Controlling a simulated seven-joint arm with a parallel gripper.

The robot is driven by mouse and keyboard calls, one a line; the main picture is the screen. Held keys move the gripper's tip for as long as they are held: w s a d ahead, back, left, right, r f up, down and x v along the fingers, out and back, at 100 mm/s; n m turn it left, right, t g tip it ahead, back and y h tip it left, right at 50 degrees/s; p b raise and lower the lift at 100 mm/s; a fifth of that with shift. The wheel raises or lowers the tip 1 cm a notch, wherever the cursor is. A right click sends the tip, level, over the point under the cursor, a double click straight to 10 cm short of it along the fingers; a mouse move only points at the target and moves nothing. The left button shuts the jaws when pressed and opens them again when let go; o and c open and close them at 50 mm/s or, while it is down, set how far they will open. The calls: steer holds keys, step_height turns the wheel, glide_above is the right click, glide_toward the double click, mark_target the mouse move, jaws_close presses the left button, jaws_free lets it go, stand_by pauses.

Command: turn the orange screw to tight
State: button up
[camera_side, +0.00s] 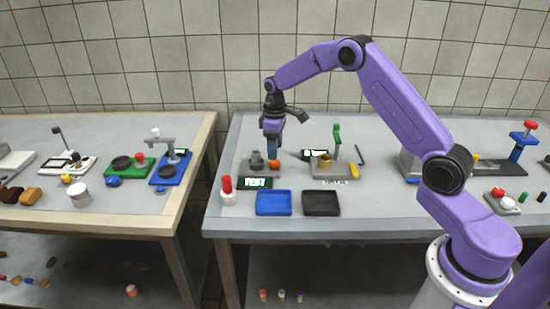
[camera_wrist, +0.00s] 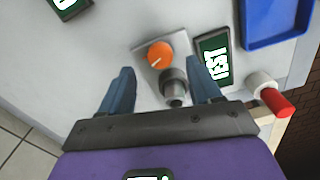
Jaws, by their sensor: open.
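The orange screw (camera_wrist: 160,54) is a round orange cap with a white line across its top, on a small grey base plate (camera_wrist: 147,78). A dark grey cylinder (camera_wrist: 173,83) stands beside it on the same base. In the side view the orange screw (camera_side: 274,163) shows low beside the grey cylinder (camera_side: 257,159). In the side view my gripper (camera_side: 272,157) is just above the screw. I cannot tell whether a finger touches it.
A red-topped white post (camera_side: 227,188), a blue tray (camera_side: 273,203) and a black tray (camera_side: 321,203) are near the front edge. A fixture with a green handle (camera_side: 337,137) stands to the right.

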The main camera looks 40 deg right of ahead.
mark_target(274, 164)
steer(key=shift+f, duration=2.25)
